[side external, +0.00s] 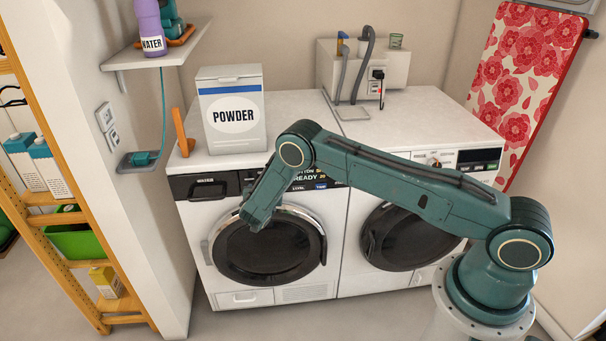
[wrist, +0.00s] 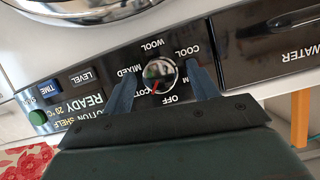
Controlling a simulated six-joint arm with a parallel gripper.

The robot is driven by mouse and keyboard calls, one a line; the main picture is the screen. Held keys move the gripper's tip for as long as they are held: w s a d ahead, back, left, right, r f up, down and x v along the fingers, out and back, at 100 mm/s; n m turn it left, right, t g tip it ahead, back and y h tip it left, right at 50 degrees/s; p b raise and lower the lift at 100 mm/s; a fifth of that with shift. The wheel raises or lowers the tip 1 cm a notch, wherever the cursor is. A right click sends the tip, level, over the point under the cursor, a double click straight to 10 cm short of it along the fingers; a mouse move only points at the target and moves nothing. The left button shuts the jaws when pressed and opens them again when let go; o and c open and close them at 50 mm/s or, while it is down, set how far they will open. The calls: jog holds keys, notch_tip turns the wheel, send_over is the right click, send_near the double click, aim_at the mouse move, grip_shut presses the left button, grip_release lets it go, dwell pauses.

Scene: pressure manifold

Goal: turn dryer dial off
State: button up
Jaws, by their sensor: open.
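The dryer dial (wrist: 160,74) is a round chrome knob on the dark control panel. Labels WOOL, COOL, MIXED, COTTON (partly covered) and OFF ring it, upside down in the wrist view. Its red mark points down-left, towards COTTON. My gripper (wrist: 159,70) is open, with one finger on each side of the dial; I cannot tell whether they touch it. In the side external view the dryer (side external: 212,270) is the left machine, under the powder box. My arm hides the dial there, and the fingers are not clearly seen.
The panel has a display (wrist: 88,102), LEVEL and TIME buttons and a green button (wrist: 38,117) on one side. A black WATER drawer (wrist: 270,50) is on the other. A second machine (side external: 352,275) stands to the right. The powder box (side external: 232,112) stands on the dryer.

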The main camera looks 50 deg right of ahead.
jog(key=shift+w+d+f, duration=0.1)
jog(key=shift+d, duration=0.05)
jog(key=shift+c, duration=0.5)
jog(key=c, duration=0.9)
jog(key=shift+n, duration=0.3)
jog(key=n+g+h, duration=0.1)
jog(key=n+h, duration=0.1)
jog(key=shift+n+g, duration=0.3)
jog(key=shift+n, duration=0.1)
jog(key=shift+w+n+g+h, duration=0.1)
jog(key=shift+n+g+h, duration=0.35)
jog(key=shift+n, duration=0.55)
